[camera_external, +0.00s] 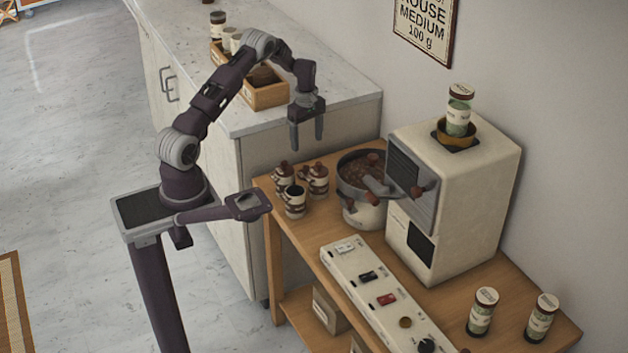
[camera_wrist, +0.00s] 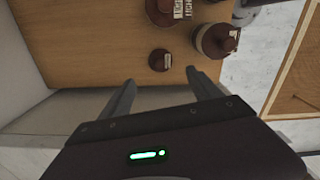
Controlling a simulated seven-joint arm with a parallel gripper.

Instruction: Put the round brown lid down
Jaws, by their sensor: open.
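The round brown lid (camera_wrist: 159,60), with a small pale knob or label on top, lies on the wooden cart top (camera_wrist: 100,40) in the wrist view. It is apart from the jars beside it. I cannot make it out surely in the external view. My gripper (camera_external: 306,148) points down above the back left corner of the cart. Its two fingers are apart with nothing between them. In the wrist view, the lid shows just beyond the gap between the fingertips (camera_wrist: 160,76).
Brown-and-cream jars (camera_external: 294,200) stand close by the lid; the front one looks open. A large pot (camera_external: 363,212) and a cream machine (camera_external: 465,190) stand to the right. A switch panel (camera_external: 385,295) runs along the front. The counter (camera_external: 345,92) rises behind the cart.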

